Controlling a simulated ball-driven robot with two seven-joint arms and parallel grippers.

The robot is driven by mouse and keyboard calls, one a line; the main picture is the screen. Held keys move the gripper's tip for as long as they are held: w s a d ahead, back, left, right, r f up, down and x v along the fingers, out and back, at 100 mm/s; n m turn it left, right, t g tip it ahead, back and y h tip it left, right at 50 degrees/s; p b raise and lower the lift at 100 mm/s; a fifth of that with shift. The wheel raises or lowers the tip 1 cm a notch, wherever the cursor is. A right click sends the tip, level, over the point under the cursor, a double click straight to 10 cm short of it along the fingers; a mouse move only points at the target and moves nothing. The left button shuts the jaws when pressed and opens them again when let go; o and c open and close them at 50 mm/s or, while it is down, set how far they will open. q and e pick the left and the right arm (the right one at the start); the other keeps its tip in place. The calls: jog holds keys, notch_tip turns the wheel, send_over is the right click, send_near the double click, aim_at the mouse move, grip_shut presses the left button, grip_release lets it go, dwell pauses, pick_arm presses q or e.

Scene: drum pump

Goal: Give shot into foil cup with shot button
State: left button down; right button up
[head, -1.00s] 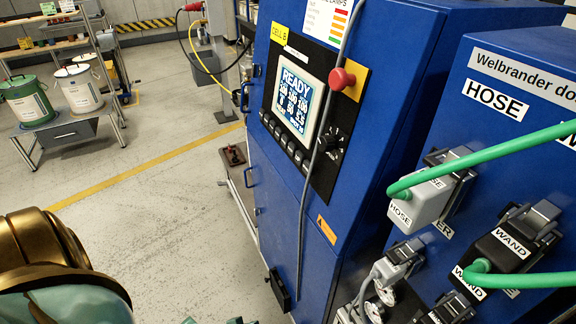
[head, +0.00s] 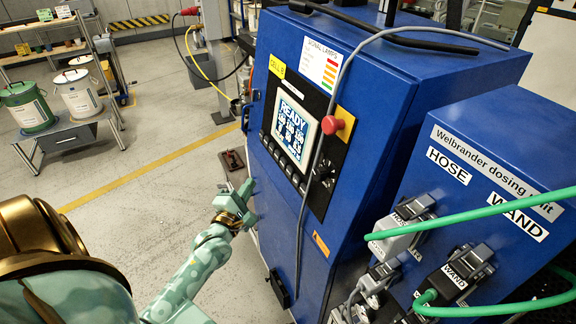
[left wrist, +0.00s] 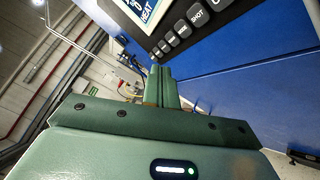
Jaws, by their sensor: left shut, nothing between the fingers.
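The blue control cabinet (head: 345,80) carries a lit screen (head: 294,125) reading READY, with a row of dark buttons (head: 284,163) below it. No foil cup can be made out. My right gripper is out of view.
A red mushroom button (head: 333,125) sits right of the screen, and a grey cable hangs down the cabinet front. The Welbrander dosing unit (head: 500,150) with green hoses (head: 470,215) stands at right. Open floor (head: 150,200) lies to the left.

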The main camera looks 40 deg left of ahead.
aim_at(290, 172)
pick_arm(q)
jog(key=shift+a+r+n, duration=0.2)
jog(key=shift+r+n, duration=0.1)
jog(key=shift+r, duration=0.4)
jog(key=shift+w+f, duration=0.1)
jog(key=w+d+f+b, duration=0.1)
jog(key=w+d+b, duration=0.3)
jog(key=w, duration=0.3)
jog(key=shift+w+f, duration=0.25)
jog(key=shift+w, duration=0.05)
dwell(1.6)
